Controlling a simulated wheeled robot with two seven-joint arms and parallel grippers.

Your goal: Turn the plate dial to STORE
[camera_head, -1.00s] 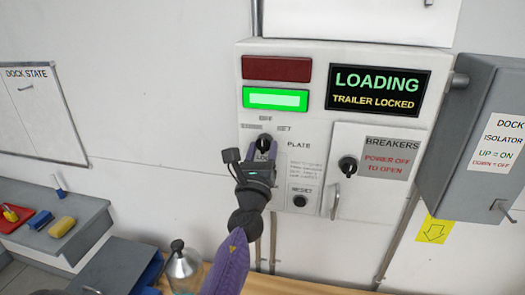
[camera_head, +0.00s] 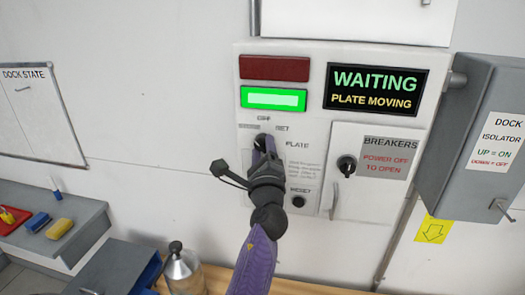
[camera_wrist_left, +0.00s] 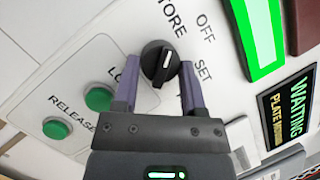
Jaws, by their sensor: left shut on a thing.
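The plate dial (camera_wrist_left: 158,58) is a black round knob with a white mark, on the white control panel (camera_head: 318,135). In the left wrist view the words STORE, OFF and SET stand around it, and the mark runs roughly up and down, toward the STORE side. I cannot tell exactly which word it meets. My left gripper (camera_wrist_left: 159,64) is shut on the dial, one purple finger on each side. In the head view the gripper (camera_head: 264,146) covers most of the dial. The display (camera_head: 374,91) reads WAITING, PLATE MOVING. My right gripper is not in view.
A green lamp (camera_head: 273,98) is lit below a dark red one (camera_head: 274,68). A breaker door (camera_head: 375,205) and a grey isolator box (camera_head: 480,140) stand to the right. Green buttons (camera_wrist_left: 98,98) lie near the left finger. A bottle (camera_head: 184,268) stands below.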

